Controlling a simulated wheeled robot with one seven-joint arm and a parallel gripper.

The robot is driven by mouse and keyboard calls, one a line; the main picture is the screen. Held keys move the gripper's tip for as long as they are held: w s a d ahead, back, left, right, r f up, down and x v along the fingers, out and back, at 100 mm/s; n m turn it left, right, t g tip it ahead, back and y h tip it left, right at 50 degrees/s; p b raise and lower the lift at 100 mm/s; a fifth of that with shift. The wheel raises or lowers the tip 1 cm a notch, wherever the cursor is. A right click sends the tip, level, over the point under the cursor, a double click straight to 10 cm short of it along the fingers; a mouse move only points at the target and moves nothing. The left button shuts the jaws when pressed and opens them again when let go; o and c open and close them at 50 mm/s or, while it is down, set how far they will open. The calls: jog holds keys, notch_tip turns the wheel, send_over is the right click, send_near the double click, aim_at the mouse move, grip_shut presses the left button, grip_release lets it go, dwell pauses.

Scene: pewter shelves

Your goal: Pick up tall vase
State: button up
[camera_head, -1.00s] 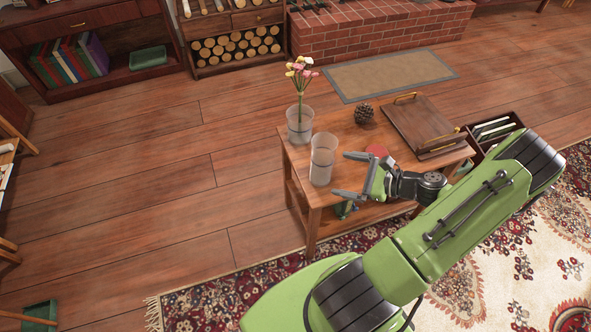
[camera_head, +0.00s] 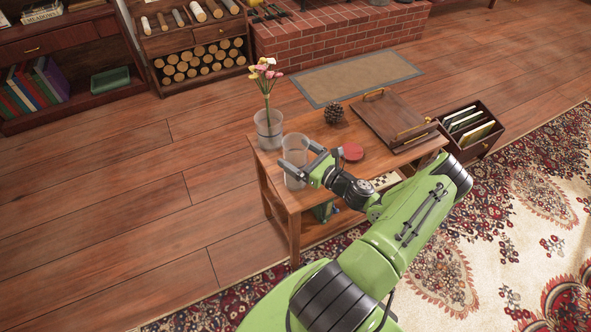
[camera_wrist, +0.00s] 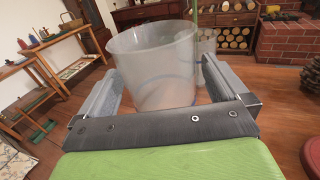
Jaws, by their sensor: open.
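The tall vase (camera_head: 294,170) is a clear, empty glass cylinder standing upright near the left front corner of the small wooden table (camera_head: 377,164). My gripper (camera_head: 281,162) is open, level with the vase, with one finger on each side of it. In the wrist view the vase (camera_wrist: 152,68) fills the space between the two fingers of my gripper (camera_wrist: 158,88). I cannot tell whether either finger touches it. The fingers hide part of the vase in the head view.
A second glass vase with flowers (camera_head: 268,130) stands just behind. A pinecone (camera_head: 334,113), a red round object (camera_head: 352,152) and a wooden tray (camera_head: 388,112) are on the table farther right. Open floor (camera_head: 150,215) lies to the left.

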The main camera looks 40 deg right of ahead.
aim_at(287, 148)
jog(key=w, duration=0.3)
jog(key=shift+a+f, duration=0.1)
jog(key=shift+c, duration=0.5)
jog(key=c, duration=1.6)
